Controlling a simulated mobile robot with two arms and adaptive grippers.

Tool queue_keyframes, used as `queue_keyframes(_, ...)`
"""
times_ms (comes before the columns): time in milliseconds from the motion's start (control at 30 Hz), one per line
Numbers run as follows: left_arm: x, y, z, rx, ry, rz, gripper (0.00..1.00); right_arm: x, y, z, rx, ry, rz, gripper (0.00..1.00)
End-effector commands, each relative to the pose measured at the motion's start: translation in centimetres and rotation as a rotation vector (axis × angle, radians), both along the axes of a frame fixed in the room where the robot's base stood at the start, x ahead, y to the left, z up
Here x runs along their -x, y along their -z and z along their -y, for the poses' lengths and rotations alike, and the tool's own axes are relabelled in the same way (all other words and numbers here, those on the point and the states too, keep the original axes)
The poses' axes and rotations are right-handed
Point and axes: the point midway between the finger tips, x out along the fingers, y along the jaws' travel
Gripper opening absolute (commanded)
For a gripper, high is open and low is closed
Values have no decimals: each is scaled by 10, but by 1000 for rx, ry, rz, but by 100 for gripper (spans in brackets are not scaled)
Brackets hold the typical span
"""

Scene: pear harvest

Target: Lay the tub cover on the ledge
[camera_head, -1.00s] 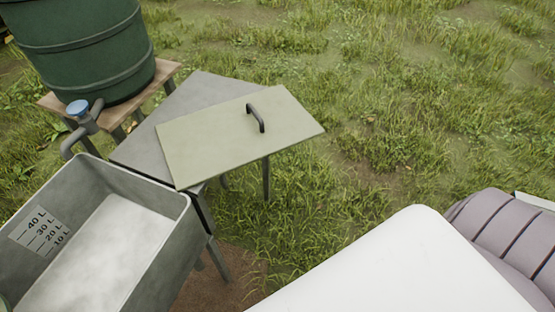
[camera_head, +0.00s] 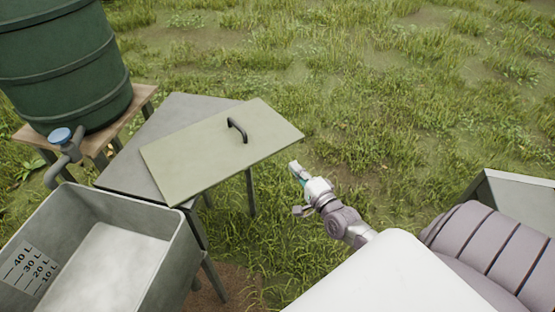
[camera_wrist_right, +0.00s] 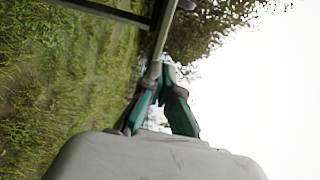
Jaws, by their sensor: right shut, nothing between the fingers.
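The tub cover (camera_head: 215,160) is a flat pale green rectangular panel with a dark bar handle (camera_head: 237,130) on top. It lies on the grey ledge (camera_head: 140,165) beside the tub, turned at an angle, with its right part overhanging the ledge. The grey metal tub (camera_head: 165,245) stands open at lower left. My right gripper (camera_head: 297,172) is to the right of the cover, apart from it, shut and empty. In the right wrist view its teal fingers (camera_wrist_right: 160,75) meet at the tips. My left gripper is not in view.
A green ribbed barrel (camera_head: 65,65) with a blue-topped tap (camera_head: 60,136) stands on a wooden stand (camera_head: 140,105) at upper left. A grey box-like container (camera_head: 510,195) shows at the right edge. Grass fills the open ground behind.

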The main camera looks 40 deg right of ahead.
Motion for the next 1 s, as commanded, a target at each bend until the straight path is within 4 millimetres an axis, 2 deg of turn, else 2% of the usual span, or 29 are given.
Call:
queue_keyframes(33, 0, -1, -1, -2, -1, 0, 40, -13, -2, 1, 1, 1, 3, 0)
queue_keyframes(100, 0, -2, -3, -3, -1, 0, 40, -27, -1, 2, 2, 1, 2, 0)
queue_keyframes(167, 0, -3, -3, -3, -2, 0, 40, -38, -1, 1, 1, 0, 0, 0)
queue_keyframes(300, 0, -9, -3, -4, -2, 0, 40, -52, -2, -14, -2, 0, -1, 0)
queue_keyframes(500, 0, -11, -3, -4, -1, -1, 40, -61, 0, -23, 1, 0, -2, 0)
queue_keyframes(867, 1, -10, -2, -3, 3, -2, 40, -63, 1, -24, 2, -1, -2, 0)
queue_keyframes(1000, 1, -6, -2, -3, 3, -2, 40, -76, 1, -35, -2, 1, 1, 0)
